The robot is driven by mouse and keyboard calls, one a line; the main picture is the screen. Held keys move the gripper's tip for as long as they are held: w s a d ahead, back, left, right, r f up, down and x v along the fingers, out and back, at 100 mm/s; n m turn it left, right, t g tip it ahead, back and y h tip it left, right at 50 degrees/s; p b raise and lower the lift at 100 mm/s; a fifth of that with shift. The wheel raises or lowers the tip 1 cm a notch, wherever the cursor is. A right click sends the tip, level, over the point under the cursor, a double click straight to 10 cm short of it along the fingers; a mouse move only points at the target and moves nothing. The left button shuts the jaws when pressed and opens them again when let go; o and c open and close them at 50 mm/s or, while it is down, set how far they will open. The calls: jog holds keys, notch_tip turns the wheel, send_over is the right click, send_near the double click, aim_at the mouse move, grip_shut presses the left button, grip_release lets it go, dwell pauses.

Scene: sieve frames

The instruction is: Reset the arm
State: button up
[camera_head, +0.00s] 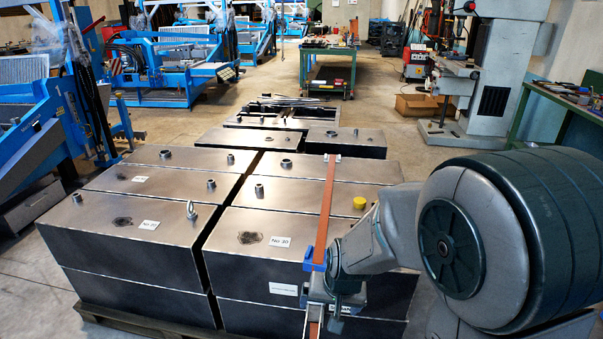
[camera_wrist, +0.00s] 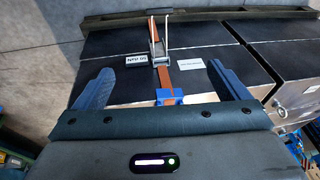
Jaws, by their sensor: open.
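My gripper (camera_wrist: 160,70) is open in the wrist view, with its two blue fingers wide apart and nothing between them that it grips. Between and beyond the fingers, an orange strap (camera_wrist: 165,78) runs over a blue corner protector (camera_wrist: 169,97) to a metal ratchet buckle (camera_wrist: 158,50). In the head view my arm comes in from the right and ends by the front edge of the metal boxes. The strap (camera_head: 327,200) crosses their tops there, with the blue protector (camera_head: 318,260) at the edge. My gripper's fingers are hard to make out in the head view.
Stacked metal boxes (camera_head: 285,225) stand on a pallet (camera_head: 125,318), with bolts, a yellow cap (camera_head: 359,202) and labels. Blue machines (camera_head: 175,65) stand left and behind. A green workbench (camera_head: 328,50) and a grey drill press (camera_head: 490,80) are further back.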

jog(key=s+d+r+p, duration=0.2)
jog(key=s+d+r, duration=0.1)
jog(key=r, duration=0.3)
jog(key=s+d+r+p, duration=0.1)
jog(key=s+d+r, duration=0.1)
jog(key=s+r, duration=0.3)
jog(key=s+d+r+n+h+p, duration=0.1)
jog(key=s+d+r+p, duration=0.1)
jog(key=s+r, duration=0.3)
notch_tip(320, 180, up, 3)
jog(key=shift+d+r+p, duration=0.1)
jog(key=shift+d+p, duration=0.25)
jog(key=shift+d, duration=0.5)
